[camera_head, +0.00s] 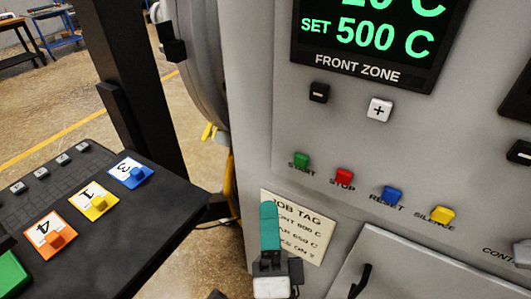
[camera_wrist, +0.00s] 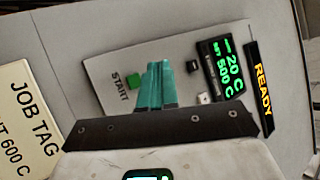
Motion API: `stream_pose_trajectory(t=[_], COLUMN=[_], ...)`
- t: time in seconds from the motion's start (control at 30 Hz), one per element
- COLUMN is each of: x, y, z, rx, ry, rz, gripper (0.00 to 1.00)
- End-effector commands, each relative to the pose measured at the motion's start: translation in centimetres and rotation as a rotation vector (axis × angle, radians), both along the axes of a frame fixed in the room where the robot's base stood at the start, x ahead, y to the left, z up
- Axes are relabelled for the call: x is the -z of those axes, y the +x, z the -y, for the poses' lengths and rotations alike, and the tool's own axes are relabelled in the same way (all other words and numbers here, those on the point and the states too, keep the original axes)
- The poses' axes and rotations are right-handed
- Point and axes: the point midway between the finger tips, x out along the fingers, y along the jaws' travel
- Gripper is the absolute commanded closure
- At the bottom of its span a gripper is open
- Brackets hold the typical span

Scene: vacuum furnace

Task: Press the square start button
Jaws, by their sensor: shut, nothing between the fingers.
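The square start button (camera_head: 302,160) is green, above the label START on the grey furnace panel. It also shows in the wrist view (camera_wrist: 133,81), just left of my fingertips. My gripper (camera_head: 268,208) has teal fingers, shut and empty, pointing up in the head view. In that view its tips are below and left of the start button, in front of the job tag (camera_head: 312,246). In the wrist view my gripper (camera_wrist: 160,70) appears beside the button; the gap in depth is hard to tell, and no contact shows.
Red STOP (camera_head: 344,175), blue RESET (camera_head: 392,196) and yellow SILENCE (camera_head: 442,216) buttons lie right of START. Minus (camera_head: 319,92) and plus (camera_head: 380,109) keys sit under the display (camera_head: 363,70), which reads SET 500 C. A dark tray (camera_head: 150,232) with numbered cards stands left.

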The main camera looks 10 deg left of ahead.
Motion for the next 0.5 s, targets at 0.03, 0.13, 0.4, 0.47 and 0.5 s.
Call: stream_pose_trajectory(t=[0.03, 0.13, 0.4, 0.47, 0.5], x=[0.00, -0.03, -0.03, -0.03, -0.03], y=[-0.01, -0.03, 0.05, 0.23, 0.44], z=[0.01, 0.02, 0.06, 0.13, 0.20], rx=[0.003, 0.004, 0.005, 0.005, 0.005], ry=[0.010, 0.017, 0.015, 0.014, 0.014], rz=[-0.001, -0.002, -0.001, -0.001, 0.000], gripper=[1.00, 1.00, 1.00, 1.00, 1.00])
